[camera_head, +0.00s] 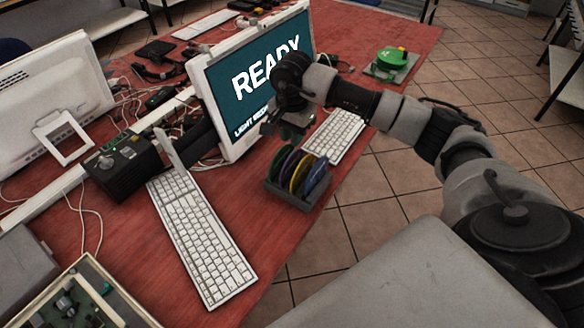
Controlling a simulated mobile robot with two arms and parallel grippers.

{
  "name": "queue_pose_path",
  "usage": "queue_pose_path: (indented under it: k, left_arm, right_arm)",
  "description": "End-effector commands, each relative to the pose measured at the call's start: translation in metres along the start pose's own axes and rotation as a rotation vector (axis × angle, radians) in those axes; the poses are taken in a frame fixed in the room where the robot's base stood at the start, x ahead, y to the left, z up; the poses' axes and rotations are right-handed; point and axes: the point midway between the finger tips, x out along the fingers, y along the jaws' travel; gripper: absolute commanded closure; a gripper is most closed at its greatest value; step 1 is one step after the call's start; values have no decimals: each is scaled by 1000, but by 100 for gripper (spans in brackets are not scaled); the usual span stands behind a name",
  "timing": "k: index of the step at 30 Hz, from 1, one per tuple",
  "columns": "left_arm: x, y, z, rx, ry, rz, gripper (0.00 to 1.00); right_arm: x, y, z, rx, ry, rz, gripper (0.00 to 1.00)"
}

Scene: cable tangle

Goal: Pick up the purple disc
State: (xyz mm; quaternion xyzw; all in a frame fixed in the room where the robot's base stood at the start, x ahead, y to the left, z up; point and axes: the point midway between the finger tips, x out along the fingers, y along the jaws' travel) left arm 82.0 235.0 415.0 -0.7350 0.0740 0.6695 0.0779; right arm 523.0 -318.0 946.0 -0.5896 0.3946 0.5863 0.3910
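The purple disc (288,168) stands upright in a small dark grey rack (297,200) at the table's right edge. It sits between a green disc (275,163) on its left and a yellow disc (301,173) on its right, with a blue disc (316,177) at the far right. My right gripper (287,132) points down just above the rack, apart from the discs as far as I can see. Its fingers are small and dark here, so I cannot tell whether they are open. My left gripper is not in view.
A monitor reading READY (240,85) stands close behind the rack. A white keyboard (336,135) lies behind right, and another (205,240) lies left. A black box (122,165), loose cables and a second monitor (50,95) crowd the left. Red tabletop is bare between left keyboard and rack.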

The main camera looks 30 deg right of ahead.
Motion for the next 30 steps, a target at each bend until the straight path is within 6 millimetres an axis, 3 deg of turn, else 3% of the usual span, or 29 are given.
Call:
queue_pose_path:
  k: [6, 14, 21, 30]
  left_arm:
    - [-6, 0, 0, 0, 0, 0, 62]
    - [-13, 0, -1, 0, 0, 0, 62]
    - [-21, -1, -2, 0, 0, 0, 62]
    - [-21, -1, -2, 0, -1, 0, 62]
  right_arm:
    - [35, 0, 1, 1, -6, 2, 81]
    - [56, -1, 0, 2, -7, 2, 81]
    - [91, -2, -2, 1, -7, 0, 81]
    - [97, -2, -3, 0, -6, -2, 81]
